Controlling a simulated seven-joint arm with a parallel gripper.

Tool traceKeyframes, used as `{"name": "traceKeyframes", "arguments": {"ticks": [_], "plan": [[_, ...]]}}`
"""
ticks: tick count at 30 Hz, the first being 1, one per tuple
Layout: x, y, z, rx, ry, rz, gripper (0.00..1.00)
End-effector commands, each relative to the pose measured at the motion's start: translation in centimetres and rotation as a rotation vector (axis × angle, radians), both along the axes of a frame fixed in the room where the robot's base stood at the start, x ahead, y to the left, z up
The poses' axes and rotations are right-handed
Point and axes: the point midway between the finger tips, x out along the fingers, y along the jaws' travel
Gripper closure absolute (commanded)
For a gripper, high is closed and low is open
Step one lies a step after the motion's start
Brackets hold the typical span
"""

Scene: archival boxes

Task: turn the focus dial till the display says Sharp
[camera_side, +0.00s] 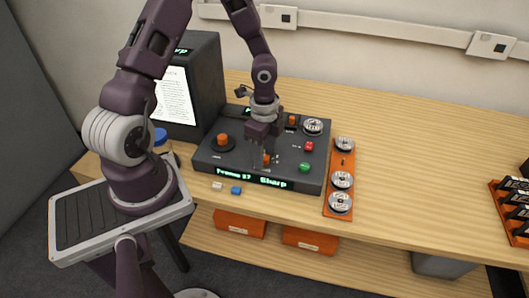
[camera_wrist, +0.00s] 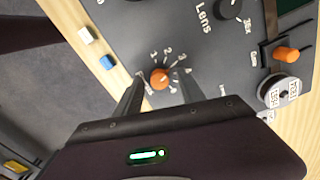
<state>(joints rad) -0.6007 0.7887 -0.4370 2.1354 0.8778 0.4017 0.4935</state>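The dark control panel (camera_side: 318,170) has a front display (camera_side: 262,180) that reads "Sharp" at its right end. A large dial with an orange cap (camera_side: 222,139) sits at the panel's left. A small orange knob (camera_side: 267,160) sits near the display, ringed by numbers in the wrist view (camera_wrist: 160,78). I cannot read which control is labelled focus. My gripper (camera_side: 262,160) points down at the small knob. In the wrist view its two fingers (camera_wrist: 158,92) stand apart on either side of the knob, with gaps showing.
A dark box-shaped unit (camera_side: 208,80) with a paper sheet stands behind left. An orange strip (camera_side: 334,182) with several silver round lids lies right of the panel. A white block (camera_side: 217,186) and a blue block (camera_side: 236,190) lie in front. The table's right middle is clear.

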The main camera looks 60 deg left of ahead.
Motion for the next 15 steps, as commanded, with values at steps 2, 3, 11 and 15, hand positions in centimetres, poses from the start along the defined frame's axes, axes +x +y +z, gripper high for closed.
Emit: {"name": "traceKeyframes", "arguments": {"ticks": [2,3,11,15], "plan": [[0.0,0.0,0.0,0.000,0.001,0.000,0.53],[0.0,0.0,0.0,0.000,0.001,0.000,0.53],[0.1,0.1,2.7,0.001,-0.004,0.003,0.53],[0.0,0.1,5.5,0.002,-0.003,0.003,0.53]]}}
